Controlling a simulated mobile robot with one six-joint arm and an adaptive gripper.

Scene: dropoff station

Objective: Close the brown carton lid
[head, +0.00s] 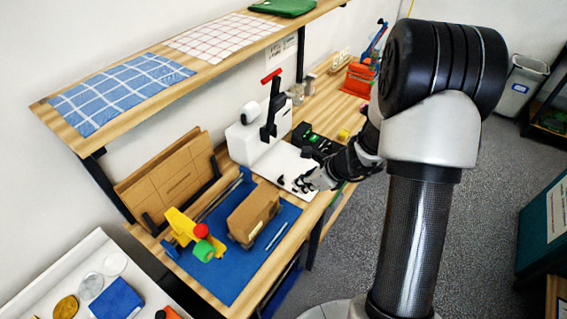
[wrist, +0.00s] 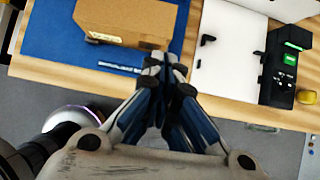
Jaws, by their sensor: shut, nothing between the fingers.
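The brown carton (head: 252,214) sits on the blue mat (head: 236,281) on the wooden bench. From the head view its top looks flat, and I cannot tell for sure whether its lid is fully down. In the wrist view the carton (wrist: 125,18) is at the top left, with a small pale mark on its near side. My gripper (head: 303,184) is right of the carton, above the bench's front edge area. In the wrist view my gripper (wrist: 167,62) has its fingertips together and empty, close to the carton's right end in the picture; contact cannot be told.
A yellow tape dispenser (head: 181,226) with green and red rolls stands left of the carton. A white press with a red handle (head: 262,137) stands behind. A black device with a green screen (wrist: 285,66) is at the right. A shelf (head: 215,62) overhangs the back.

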